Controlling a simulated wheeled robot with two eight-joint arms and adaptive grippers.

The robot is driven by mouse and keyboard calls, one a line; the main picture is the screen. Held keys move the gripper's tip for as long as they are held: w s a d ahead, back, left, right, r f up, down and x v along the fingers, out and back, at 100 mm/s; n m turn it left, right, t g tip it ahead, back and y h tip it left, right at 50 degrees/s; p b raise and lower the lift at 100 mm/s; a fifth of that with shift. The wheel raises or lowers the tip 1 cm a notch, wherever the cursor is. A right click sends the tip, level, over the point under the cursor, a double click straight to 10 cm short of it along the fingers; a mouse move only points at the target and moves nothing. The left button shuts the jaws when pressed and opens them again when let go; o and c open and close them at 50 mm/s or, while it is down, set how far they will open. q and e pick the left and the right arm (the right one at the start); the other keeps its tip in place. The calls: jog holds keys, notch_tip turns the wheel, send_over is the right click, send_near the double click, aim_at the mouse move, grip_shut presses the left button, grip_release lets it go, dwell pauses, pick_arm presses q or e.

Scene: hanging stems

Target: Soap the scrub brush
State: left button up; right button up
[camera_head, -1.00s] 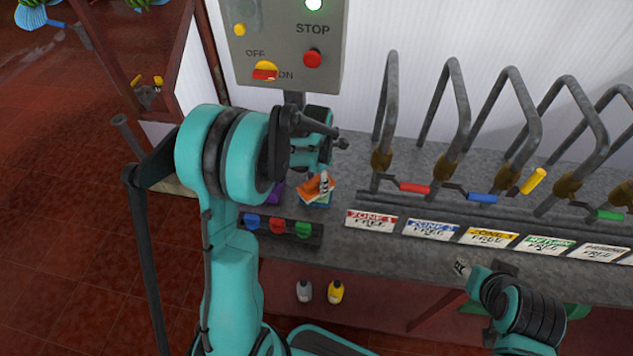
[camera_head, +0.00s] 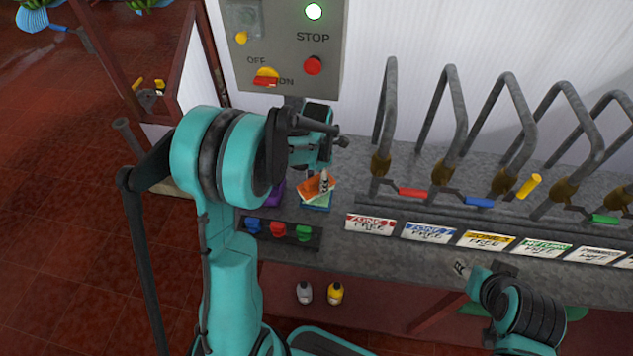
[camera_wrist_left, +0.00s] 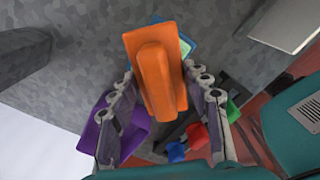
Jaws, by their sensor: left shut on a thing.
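The scrub brush (camera_head: 311,188) is orange with a raised handle; it also shows in the left wrist view (camera_wrist_left: 156,82). My left gripper (camera_head: 325,182) is shut on it, one finger on each side of the handle in the left wrist view (camera_wrist_left: 160,78). A blue dish (camera_head: 317,208) with a pale green block, perhaps soap (camera_head: 322,199), lies under the brush on the grey bench. The brush covers most of both, and its underside is hidden, so I cannot tell whether it touches the block. My right gripper (camera_head: 462,268) is low over the bench front, small in view.
A purple item (camera_wrist_left: 107,125) stands beside the dish. A rack with blue, red and green pieces (camera_head: 278,231) is in front. Metal hoops (camera_head: 447,110) and zone labels (camera_head: 370,224) line the bench to the right. A control box (camera_head: 290,45) is above.

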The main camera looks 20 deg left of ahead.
aim_at(316, 178)
pick_arm(q)
jog(key=shift+r+p, duration=1.25)
jog(key=shift+r, duration=0.9)
jog(key=shift+f, duration=0.1)
